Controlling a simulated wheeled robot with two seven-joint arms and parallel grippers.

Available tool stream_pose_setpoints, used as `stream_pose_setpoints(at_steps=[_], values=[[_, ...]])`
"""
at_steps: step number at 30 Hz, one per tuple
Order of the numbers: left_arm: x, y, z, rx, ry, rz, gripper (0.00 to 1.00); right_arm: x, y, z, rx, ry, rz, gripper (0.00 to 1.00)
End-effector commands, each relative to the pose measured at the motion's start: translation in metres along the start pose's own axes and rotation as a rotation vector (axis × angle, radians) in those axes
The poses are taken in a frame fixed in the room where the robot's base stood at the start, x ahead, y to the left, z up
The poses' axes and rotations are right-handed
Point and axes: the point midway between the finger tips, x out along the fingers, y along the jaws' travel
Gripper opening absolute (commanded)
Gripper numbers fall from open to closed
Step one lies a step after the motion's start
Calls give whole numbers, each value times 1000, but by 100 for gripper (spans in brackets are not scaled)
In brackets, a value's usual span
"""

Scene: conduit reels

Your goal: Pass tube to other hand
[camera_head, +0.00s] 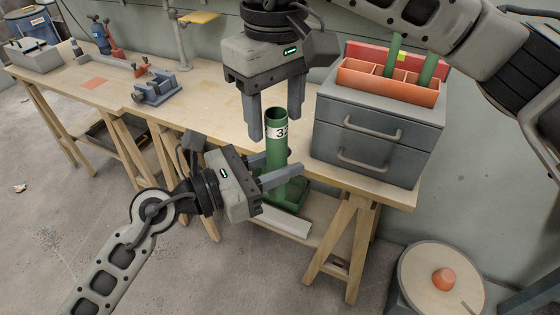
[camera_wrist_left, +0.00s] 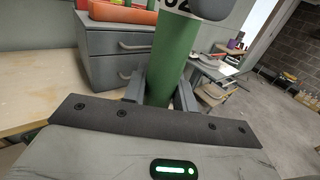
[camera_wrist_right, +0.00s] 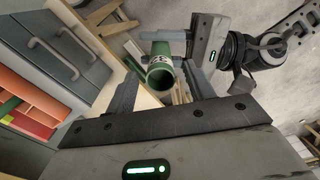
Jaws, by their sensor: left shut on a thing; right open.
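The green tube (camera_head: 277,152) stands about upright, with an open top and a white label with dark digits near its upper end. My left gripper (camera_head: 283,170) is shut on the tube below the label. The left wrist view shows the tube (camera_wrist_left: 173,62) rising between its fingers. My right gripper (camera_head: 275,128) is open and points down from above, its fingers on either side of the tube's top. In the right wrist view the tube's open end (camera_wrist_right: 160,78) lies between the spread fingers. Whether either finger touches the tube is unclear.
A grey drawer cabinet (camera_head: 372,125) stands close right of the tube, with an orange tray (camera_head: 360,75) holding green tubes on top. A green base or tray (camera_head: 296,198) shows below the tube. The workbench (camera_head: 205,108) has clear surface left of the right gripper.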

Motion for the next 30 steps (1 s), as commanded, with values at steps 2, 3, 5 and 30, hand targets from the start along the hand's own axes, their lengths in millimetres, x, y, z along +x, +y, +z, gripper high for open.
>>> stream_pose_setpoints(at_steps=[2, 3, 5, 30], values=[[0, 0, 0, 0, 0, 0, 5, -19, 0, -1, 1, 3, 2, 53], [0, 0, 0, 0, 0, 0, 5, -27, 0, -1, 1, 3, 2, 53], [0, 0, 0, 0, 0, 0, 5, -38, 0, -1, 1, 3, 2, 53], [0, 0, 0, 0, 0, 0, 5, -41, 64, -45, 1334, -563, -1950, 53]])
